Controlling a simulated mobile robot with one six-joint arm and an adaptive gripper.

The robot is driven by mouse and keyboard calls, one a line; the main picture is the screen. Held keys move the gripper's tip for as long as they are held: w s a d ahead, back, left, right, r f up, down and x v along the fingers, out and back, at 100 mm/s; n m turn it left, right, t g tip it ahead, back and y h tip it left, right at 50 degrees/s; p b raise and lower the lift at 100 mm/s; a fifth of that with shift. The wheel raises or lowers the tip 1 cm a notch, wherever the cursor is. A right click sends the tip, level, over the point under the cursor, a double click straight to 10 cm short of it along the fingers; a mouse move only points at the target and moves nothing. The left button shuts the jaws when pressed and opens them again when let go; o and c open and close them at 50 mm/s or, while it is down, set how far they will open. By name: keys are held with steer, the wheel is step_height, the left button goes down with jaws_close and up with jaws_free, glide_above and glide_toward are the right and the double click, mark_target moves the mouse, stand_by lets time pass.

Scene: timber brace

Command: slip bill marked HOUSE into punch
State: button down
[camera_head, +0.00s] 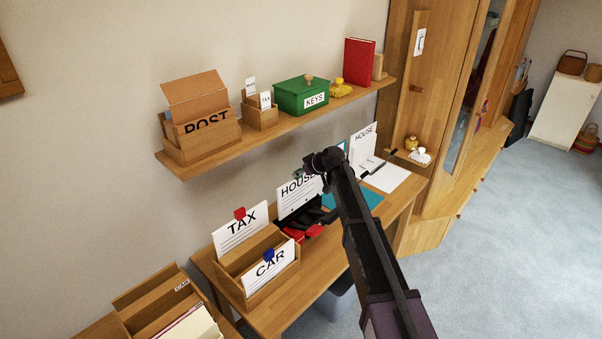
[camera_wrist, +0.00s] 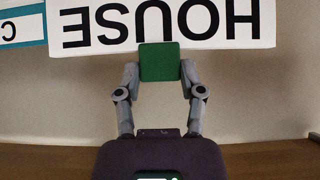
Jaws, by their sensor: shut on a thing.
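The bill marked HOUSE (camera_head: 296,194) is a white sheet held upright over the desk in the head view. My gripper (camera_wrist: 160,72) is shut on the green tab (camera_wrist: 160,61) at the bill's edge. The lettering of the bill (camera_wrist: 225,22) is upside down in the wrist view. In the head view my gripper (camera_head: 311,165) is at the bill's upper right, partly hidden by my arm. A black device (camera_head: 318,215), seemingly the punch, is just below and right of the bill. Whether the bill's lower edge is in its slot cannot be told.
A wooden sorter (camera_head: 238,262) with TAX and CAR bills stands left on the desk. A red item (camera_head: 303,233) lies beside the black device. A second HOUSE sheet (camera_head: 362,147) stands at the back right. The shelf (camera_head: 270,131) above carries boxes.

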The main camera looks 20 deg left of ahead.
mark_target(299, 187)
steer(key=shift+f, duration=0.2)
steer(key=shift+f+b, duration=2.9)
steer(key=shift+b, duration=0.1)
steer(key=shift+f, duration=0.25)
steer(key=shift+c, duration=0.6)
jaws_free()
steer(key=shift+o, duration=0.6)
